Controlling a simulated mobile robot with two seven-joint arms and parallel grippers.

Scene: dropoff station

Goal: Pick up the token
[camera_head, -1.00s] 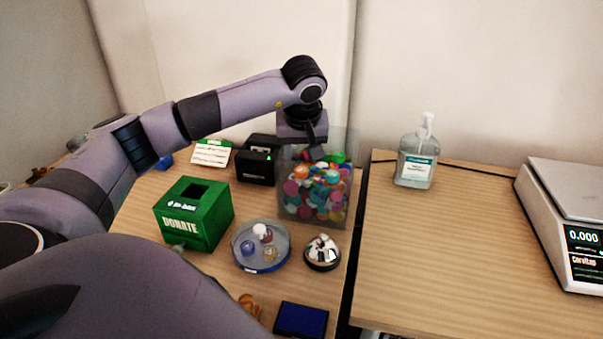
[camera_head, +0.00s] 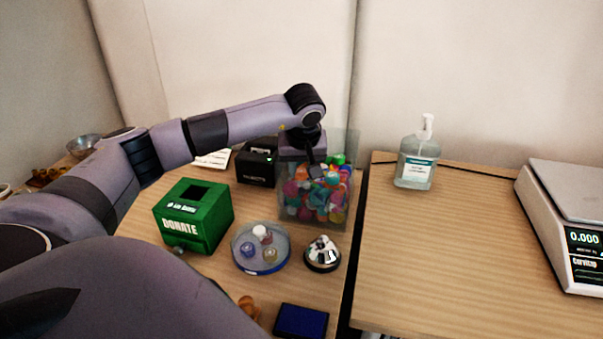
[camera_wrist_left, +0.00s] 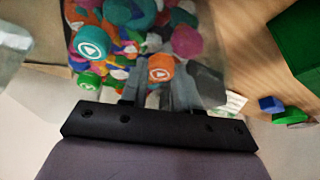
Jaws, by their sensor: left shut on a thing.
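A clear bin (camera_head: 337,217) full of colourful tokens (camera_head: 320,205) stands at the back right of the near table. My left gripper (camera_head: 313,170) reaches down from above into the bin's top, among the tokens. In the left wrist view, the left gripper (camera_wrist_left: 162,85) is shut on an orange token (camera_wrist_left: 160,68) with a white mark. Other tokens lie close around the fingers, including a teal one (camera_wrist_left: 93,43) and a green one (camera_wrist_left: 89,81). The fingertips are partly hidden in the head view. My right gripper is not in view.
A green donation box (camera_head: 195,215), a black device (camera_head: 256,165), a round tray (camera_head: 275,262) with small items, a bell (camera_head: 322,256) and a blue pad (camera_head: 301,320) surround the bin. A sanitizer bottle (camera_head: 417,165) and a scale (camera_head: 575,235) stand on the right table, otherwise clear.

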